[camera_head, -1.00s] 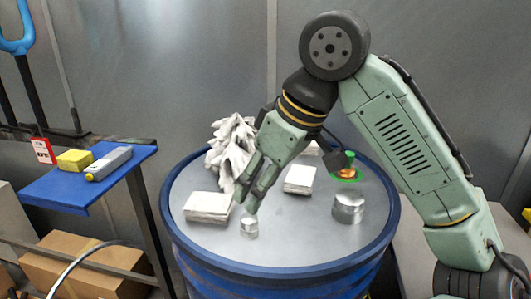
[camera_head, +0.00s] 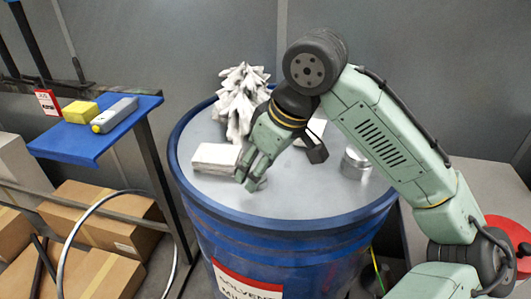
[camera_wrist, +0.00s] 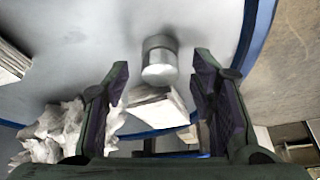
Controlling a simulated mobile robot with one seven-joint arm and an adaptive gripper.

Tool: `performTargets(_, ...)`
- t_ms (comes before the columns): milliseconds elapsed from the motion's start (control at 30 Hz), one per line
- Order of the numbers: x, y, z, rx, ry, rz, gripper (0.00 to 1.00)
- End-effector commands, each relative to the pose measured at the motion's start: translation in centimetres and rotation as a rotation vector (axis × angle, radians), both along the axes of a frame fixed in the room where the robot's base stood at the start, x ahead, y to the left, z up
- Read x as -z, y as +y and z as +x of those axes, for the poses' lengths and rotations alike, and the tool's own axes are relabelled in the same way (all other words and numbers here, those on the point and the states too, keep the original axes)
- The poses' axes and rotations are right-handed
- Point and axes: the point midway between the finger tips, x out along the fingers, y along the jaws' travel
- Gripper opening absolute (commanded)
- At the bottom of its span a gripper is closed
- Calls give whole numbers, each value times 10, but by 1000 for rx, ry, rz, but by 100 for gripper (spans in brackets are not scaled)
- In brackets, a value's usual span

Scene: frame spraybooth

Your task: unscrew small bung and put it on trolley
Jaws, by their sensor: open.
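The small bung (camera_wrist: 160,62) is a silvery cylinder standing on the grey top of the blue drum (camera_head: 290,208). In the wrist view it lies between and beyond the finger pads; a gap shows on both sides. My gripper (camera_wrist: 160,100) is open and empty. The trolley (camera_head: 62,146) has a blue top and stands left of the drum.
A yellow block (camera_head: 80,112) and a grey, yellow-ended tool (camera_head: 115,114) lie on the trolley; its front is bare. Cardboard boxes (camera_head: 100,215) sit below the trolley.

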Motion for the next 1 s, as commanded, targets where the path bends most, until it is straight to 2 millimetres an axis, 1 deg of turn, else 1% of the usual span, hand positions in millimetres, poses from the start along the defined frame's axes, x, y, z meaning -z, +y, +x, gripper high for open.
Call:
performTargets(100, 3, 1, 1, 0, 1, 1, 51)
performTargets(300, 3, 1, 1, -1, 0, 1, 51)
performTargets(333, 3, 1, 1, -1, 0, 1, 50)
performTargets(1000, 3, 1, 1, -1, -1, 1, 5)
